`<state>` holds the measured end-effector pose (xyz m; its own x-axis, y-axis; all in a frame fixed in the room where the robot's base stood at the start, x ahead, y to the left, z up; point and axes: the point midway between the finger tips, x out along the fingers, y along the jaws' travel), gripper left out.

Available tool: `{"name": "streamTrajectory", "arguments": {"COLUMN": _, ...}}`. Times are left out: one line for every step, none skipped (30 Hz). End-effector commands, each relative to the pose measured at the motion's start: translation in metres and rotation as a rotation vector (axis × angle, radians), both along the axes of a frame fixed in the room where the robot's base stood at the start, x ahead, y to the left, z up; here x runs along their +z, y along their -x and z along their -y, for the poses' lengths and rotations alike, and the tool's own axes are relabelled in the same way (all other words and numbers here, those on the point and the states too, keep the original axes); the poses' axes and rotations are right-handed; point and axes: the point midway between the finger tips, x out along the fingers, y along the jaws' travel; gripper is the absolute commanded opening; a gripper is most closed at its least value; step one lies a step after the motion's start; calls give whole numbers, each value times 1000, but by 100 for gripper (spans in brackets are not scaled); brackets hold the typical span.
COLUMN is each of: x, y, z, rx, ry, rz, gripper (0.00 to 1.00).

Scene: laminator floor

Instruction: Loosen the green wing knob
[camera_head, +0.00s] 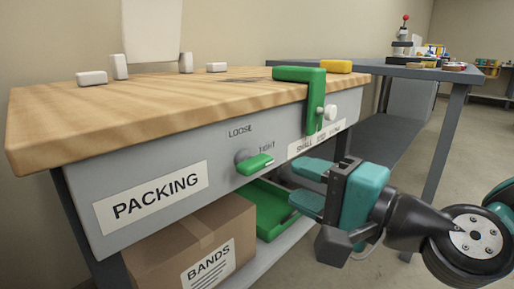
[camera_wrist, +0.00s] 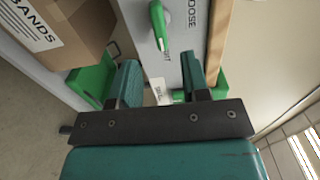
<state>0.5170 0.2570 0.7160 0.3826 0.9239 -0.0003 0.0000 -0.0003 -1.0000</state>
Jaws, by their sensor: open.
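The green wing knob (camera_head: 254,163) is on the grey front panel of the packing bench, below the printed words LOOSE and TIGHT. Its handle points right and slightly up, toward TIGHT. In the wrist view the knob (camera_wrist: 158,27) is at the top, ahead of the fingers and roughly between their lines. My gripper (camera_head: 305,190) is to the right of the knob and apart from it, in front of the bench. Its teal fingers (camera_wrist: 158,85) are open with nothing between them.
A green clamp (camera_head: 314,90) with a white screw knob hangs over the bench edge, above my gripper. Under the bench are a cardboard box (camera_head: 195,245) marked BANDS and a green tray (camera_head: 266,207). White blocks (camera_head: 120,67) stand on the wooden top (camera_head: 150,105). A grey table stands behind right.

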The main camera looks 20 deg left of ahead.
Motion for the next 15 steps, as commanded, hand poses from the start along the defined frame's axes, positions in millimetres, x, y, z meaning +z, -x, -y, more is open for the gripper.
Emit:
{"name": "streamTrajectory", "arguments": {"x": 2, "y": -3, "z": -13, "rx": 5, "ry": -1, "rz": 3, "gripper": 43}}
{"name": "streamTrajectory", "arguments": {"x": 1, "y": -6, "z": -19, "rx": 6, "ry": 0, "rz": 2, "gripper": 43}}
{"name": "streamTrajectory", "arguments": {"x": 1, "y": -9, "z": -28, "rx": 6, "ry": 1, "rz": 2, "gripper": 43}}
{"name": "streamTrajectory", "arguments": {"x": 1, "y": -12, "z": -34, "rx": 5, "ry": -1, "rz": 1, "gripper": 43}}
{"name": "streamTrajectory", "arguments": {"x": 1, "y": -14, "z": -40, "rx": 5, "ry": -2, "rz": 3, "gripper": 43}}
{"name": "streamTrajectory", "arguments": {"x": 0, "y": -18, "z": -47, "rx": 4, "ry": -1, "rz": 3, "gripper": 43}}
{"name": "streamTrajectory", "arguments": {"x": 0, "y": -20, "z": -52, "rx": 4, "ry": 0, "rz": 2, "gripper": 43}}
{"name": "streamTrajectory", "arguments": {"x": 0, "y": -22, "z": -57, "rx": 3, "ry": -1, "rz": 3, "gripper": 43}}
{"name": "streamTrajectory", "arguments": {"x": 1, "y": -24, "z": -63, "rx": 3, "ry": -2, "rz": 2, "gripper": 43}}
{"name": "streamTrajectory", "arguments": {"x": -1, "y": -26, "z": -67, "rx": 3, "ry": -1, "rz": 1, "gripper": 43}}
{"name": "streamTrajectory", "arguments": {"x": -1, "y": -28, "z": -71, "rx": 2, "ry": -1, "rz": 1, "gripper": 43}}
{"name": "streamTrajectory", "arguments": {"x": -1, "y": -30, "z": -75, "rx": 2, "ry": -1, "rz": 0, "gripper": 43}}
{"name": "streamTrajectory", "arguments": {"x": -1, "y": -31, "z": -77, "rx": 1, "ry": -1, "rz": 1, "gripper": 43}}
{"name": "streamTrajectory", "arguments": {"x": -1, "y": -32, "z": -80, "rx": 1, "ry": -1, "rz": 1, "gripper": 43}}
{"name": "streamTrajectory", "arguments": {"x": -1, "y": -33, "z": -82, "rx": 0, "ry": 0, "rz": 0, "gripper": 43}}
